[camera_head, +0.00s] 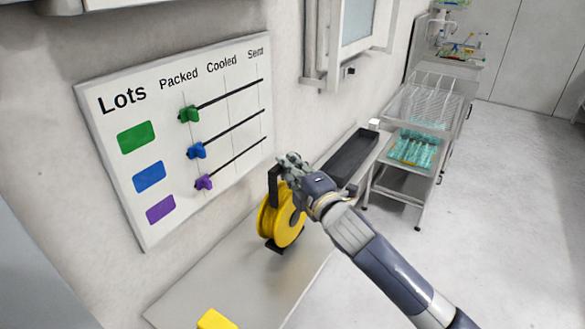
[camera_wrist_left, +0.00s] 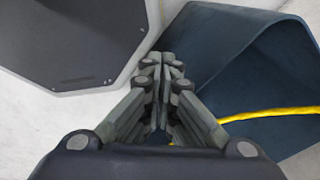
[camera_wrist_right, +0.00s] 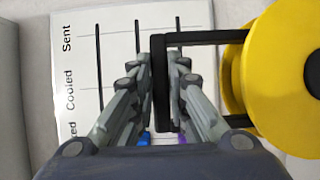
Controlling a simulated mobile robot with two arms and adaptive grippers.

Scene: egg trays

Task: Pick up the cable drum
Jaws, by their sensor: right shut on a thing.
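The cable drum (camera_head: 283,218) is a yellow reel on a black frame with a black handle. It is upright over the grey bench top, by the wall; whether its foot touches the bench is unclear. My right gripper (camera_head: 291,164) is shut on the upper part of the black frame. In the right wrist view the fingers (camera_wrist_right: 164,65) close around the black handle, and the yellow reel (camera_wrist_right: 270,80) is at the right. My left gripper (camera_wrist_left: 160,62) shows only in the left wrist view, its fingers together, with nothing visible between them.
The bench (camera_head: 235,275) is clear around the drum, with a yellow object (camera_head: 215,320) at its near end. A black tray (camera_head: 352,155) lies beyond. A lots board (camera_head: 225,70) hangs on the wall. A rack cart (camera_head: 405,180) stands farther back. A yellow cable (camera_wrist_left: 270,114) crosses a dark blue container (camera_wrist_left: 240,70).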

